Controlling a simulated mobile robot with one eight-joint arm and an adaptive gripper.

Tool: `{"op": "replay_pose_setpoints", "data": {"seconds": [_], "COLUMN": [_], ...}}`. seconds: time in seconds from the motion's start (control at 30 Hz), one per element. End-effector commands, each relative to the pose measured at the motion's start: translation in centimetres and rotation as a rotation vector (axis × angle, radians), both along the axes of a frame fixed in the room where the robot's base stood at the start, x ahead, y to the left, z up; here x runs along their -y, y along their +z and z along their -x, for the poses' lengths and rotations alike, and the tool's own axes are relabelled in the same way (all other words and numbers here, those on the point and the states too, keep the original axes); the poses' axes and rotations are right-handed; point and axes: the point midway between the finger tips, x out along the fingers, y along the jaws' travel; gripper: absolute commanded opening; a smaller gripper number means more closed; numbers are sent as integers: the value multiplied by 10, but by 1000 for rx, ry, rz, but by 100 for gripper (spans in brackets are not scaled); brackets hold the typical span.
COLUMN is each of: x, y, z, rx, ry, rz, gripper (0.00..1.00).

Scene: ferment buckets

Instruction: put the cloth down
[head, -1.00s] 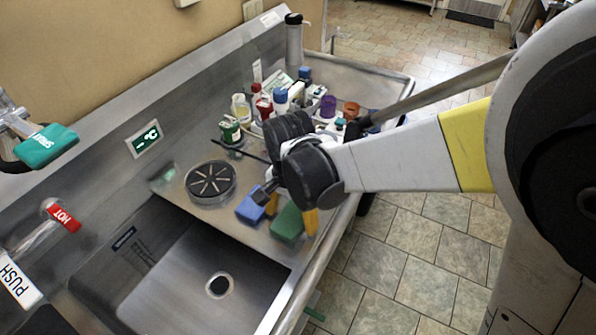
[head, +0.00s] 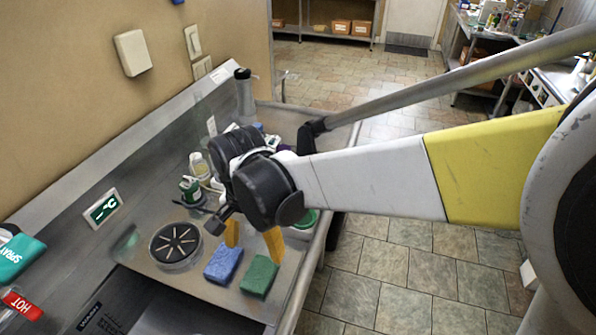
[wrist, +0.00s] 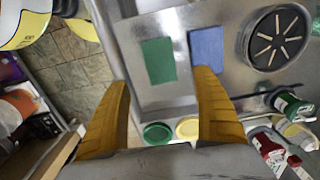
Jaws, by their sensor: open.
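A green pad (head: 259,275) and a blue pad (head: 223,263) lie flat and side by side on the steel counter by the sink. I cannot tell for sure which of them is the cloth. My gripper (head: 253,240) has its two yellow fingers apart, with nothing seen between them, just beyond the pads in the head view. In the wrist view my gripper (wrist: 163,78) is spread, with the green pad (wrist: 158,62) ahead between the fingers. The blue pad (wrist: 206,50) is ahead of the right finger, which covers part of its near edge.
A round drain strainer (head: 175,244) sits left of the blue pad. Several bottles, including a green one (head: 190,188), stand behind. Green (wrist: 157,133) and yellow (wrist: 188,128) round lids show near my gripper in the wrist view. Tiled floor lies right of the counter.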

Motion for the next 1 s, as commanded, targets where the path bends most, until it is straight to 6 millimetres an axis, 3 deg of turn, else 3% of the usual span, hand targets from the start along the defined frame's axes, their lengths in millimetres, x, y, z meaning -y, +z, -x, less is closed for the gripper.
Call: {"op": "replay_pose_setpoints", "data": {"seconds": [0.17,0.4,0.6,0.8,1.0], "x": [31,140,215,250,256], "y": [18,64,80,81,81], "z": [-3,7,33,50,53], "rx": [51,289,492,594,613], "ry": [32,181,309,384,404], "rz": [-28,-59,22,111,132], "gripper": [77,77,77,77,77]}}
